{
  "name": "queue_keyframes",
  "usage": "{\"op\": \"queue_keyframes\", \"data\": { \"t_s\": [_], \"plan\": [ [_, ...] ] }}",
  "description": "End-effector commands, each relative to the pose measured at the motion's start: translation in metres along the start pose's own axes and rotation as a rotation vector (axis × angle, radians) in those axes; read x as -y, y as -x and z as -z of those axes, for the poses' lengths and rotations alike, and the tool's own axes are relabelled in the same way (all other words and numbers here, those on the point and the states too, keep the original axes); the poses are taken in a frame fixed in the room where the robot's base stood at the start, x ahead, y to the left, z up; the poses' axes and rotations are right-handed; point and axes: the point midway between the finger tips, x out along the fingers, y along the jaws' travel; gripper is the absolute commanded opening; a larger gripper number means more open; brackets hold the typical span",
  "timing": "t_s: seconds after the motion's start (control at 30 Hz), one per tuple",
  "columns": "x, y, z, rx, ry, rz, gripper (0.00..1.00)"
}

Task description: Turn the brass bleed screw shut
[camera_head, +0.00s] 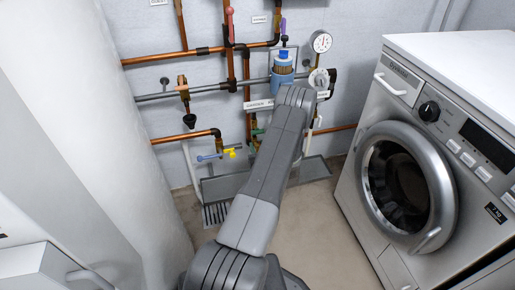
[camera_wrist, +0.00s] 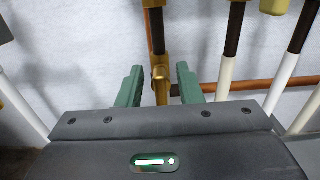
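A brass fitting (camera_wrist: 161,74) sits on a vertical pipe in the wrist view. I cannot tell for certain whether this is the bleed screw or only the body that carries it. My gripper (camera_wrist: 160,68) has two green fingers set apart, one left and one right of the fitting, with a visible gap on each side. Nothing is held. In the head view a bit of my gripper's green (camera_head: 257,132) shows beside my grey arm, by the vertical copper pipe. My arm hides most of that spot, and I cannot make out the screw there.
Copper pipes (camera_head: 159,58) run along the grey wall. A blue filter housing (camera_head: 283,72), a pressure gauge (camera_head: 321,41) and a yellow-and-blue valve (camera_head: 216,154) are close by. A washing machine (camera_head: 408,185) stands at right. A floor basin (camera_head: 222,188) lies below; open floor is in front.

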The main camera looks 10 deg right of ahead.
Motion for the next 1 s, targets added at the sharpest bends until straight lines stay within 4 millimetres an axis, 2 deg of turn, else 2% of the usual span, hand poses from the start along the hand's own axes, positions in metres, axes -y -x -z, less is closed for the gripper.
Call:
{"op": "queue_keyframes", "data": {
  "t_s": [0.33, 0.5, 0.77, 1.0],
  "plan": [
    [0.0000, -0.0036, -0.0004, 0.000, 0.000, 0.000, 0.31],
    [0.0000, -0.0034, -0.0002, 0.000, 0.000, 0.000, 0.00],
    [0.0000, -0.0032, 0.0003, 0.000, -0.009, 0.000, 0.00],
    [0.0010, -0.0032, 0.0019, 0.000, -0.094, -0.001, 0.00]
  ]
}}
